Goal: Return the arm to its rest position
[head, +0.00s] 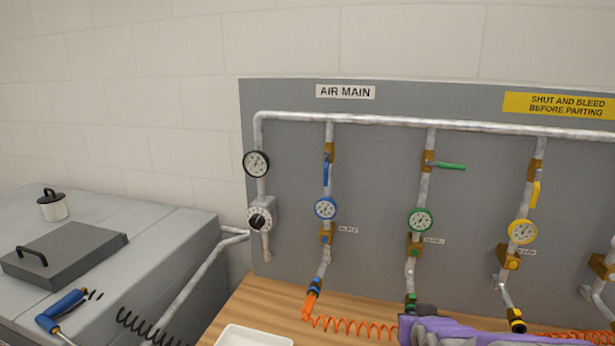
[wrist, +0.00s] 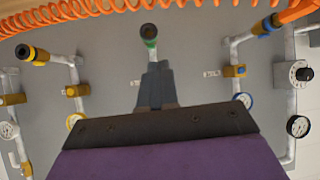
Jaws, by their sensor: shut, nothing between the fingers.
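My gripper (head: 408,324) shows at the bottom edge of the head view, with purple arm parts running right from it. In the wrist view my gripper (wrist: 155,68) has its grey fingers together with nothing between them. The fingers point toward the lower end of the green-marked pipe, whose dark-tipped green fitting (wrist: 150,40) shows just past the fingertips. I cannot tell whether they touch. Most of my arm is out of view.
A grey panel (head: 380,180) carries pipes, gauges and coloured levers, with the green lever (head: 451,167) sideways. An orange coiled hose (head: 350,326) crosses the wooden bench (head: 262,300). A white tray (head: 252,336) sits front left. A grey cabinet (head: 170,225) stands left.

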